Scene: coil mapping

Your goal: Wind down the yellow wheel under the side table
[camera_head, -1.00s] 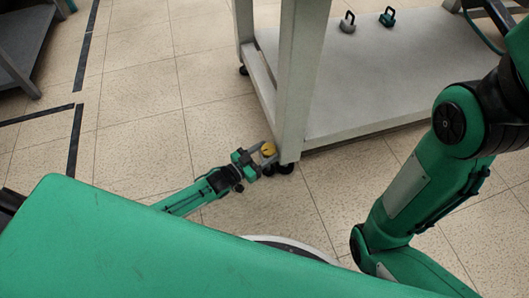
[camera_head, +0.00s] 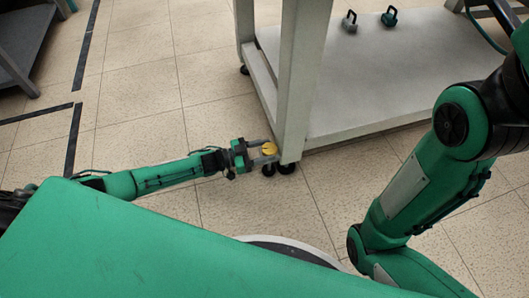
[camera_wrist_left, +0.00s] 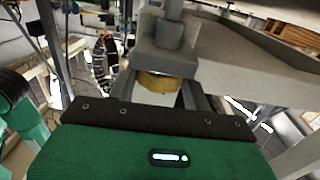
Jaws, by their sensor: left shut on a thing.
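The yellow wheel (camera_head: 268,149) sits low by the foot of the side table's near leg (camera_head: 302,75), above black casters (camera_head: 285,168). My left gripper (camera_head: 266,149) reaches in from the left near the floor, with its fingers on either side of the wheel, and is shut on it. In the left wrist view the yellow wheel (camera_wrist_left: 158,83) shows between the two fingers, under a grey bracket (camera_wrist_left: 165,50). My right arm (camera_head: 430,180) shows at the right; its gripper is out of view.
The side table's lower shelf (camera_head: 360,90) carries a grey weight-like object (camera_head: 349,22) and a green one (camera_head: 389,16). Another grey table (camera_head: 25,50) stands at the far left. Tiled floor with dark tape lines (camera_head: 72,140) is clear between them.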

